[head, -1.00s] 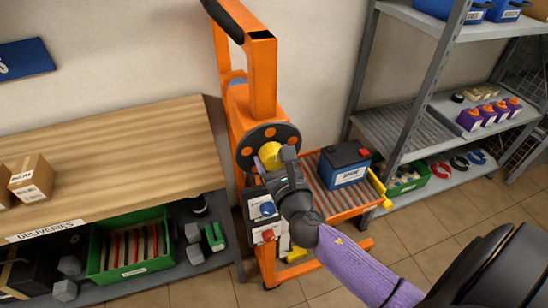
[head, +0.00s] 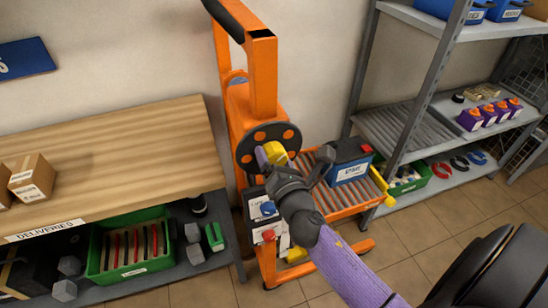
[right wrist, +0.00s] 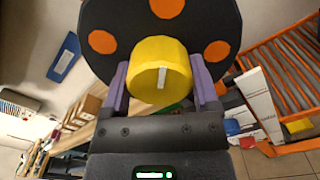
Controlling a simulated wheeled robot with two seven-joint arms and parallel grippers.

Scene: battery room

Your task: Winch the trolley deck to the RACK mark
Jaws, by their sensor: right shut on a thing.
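The orange trolley (head: 262,75) stands against the wall between the bench and the shelf rack. Its winch is a dark disc (head: 248,140) with orange spots and a yellow knob (head: 275,152). My right gripper (head: 268,157) is shut on the yellow knob; in the right wrist view its purple fingers (right wrist: 160,82) sit on either side of the knob (right wrist: 160,60), which bears a white mark. The roller deck (head: 345,200) carries a blue battery (head: 349,163) with a dark top and a label. No RACK mark is readable. My left gripper is not in view.
A control box with a blue button (head: 268,208) and a red button (head: 268,235) is below the winch. The grey shelf rack (head: 405,130) stands right of the deck. The wooden bench (head: 120,150) is at left. Tiled floor is clear in front.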

